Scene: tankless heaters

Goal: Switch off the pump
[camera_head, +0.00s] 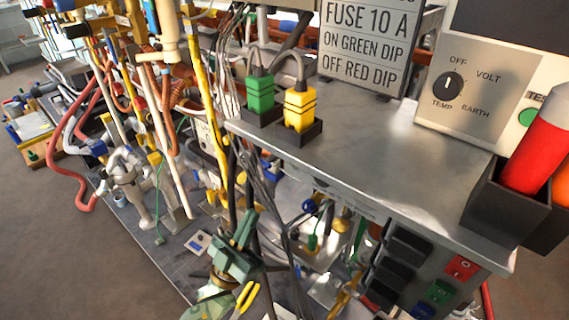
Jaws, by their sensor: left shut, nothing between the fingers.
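On the front panel below the bench's right end, a red switch (462,267) with a light mark sits above a green switch (440,292). I cannot read any label that ties one to the pump, and I cannot pick out the pump. My left gripper (245,228), dark green, is at the bottom centre, left of the switches and well apart from them. It is shut and empty. My right gripper is not in view.
The metal bench top (370,165) carries green (260,94) and yellow (299,109) plugs and a dark holder (497,207) with a red cylinder (537,150). A sign (365,45) reads "on green dip, off red dip". Pipes and cables crowd the left; floor at far left is clear.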

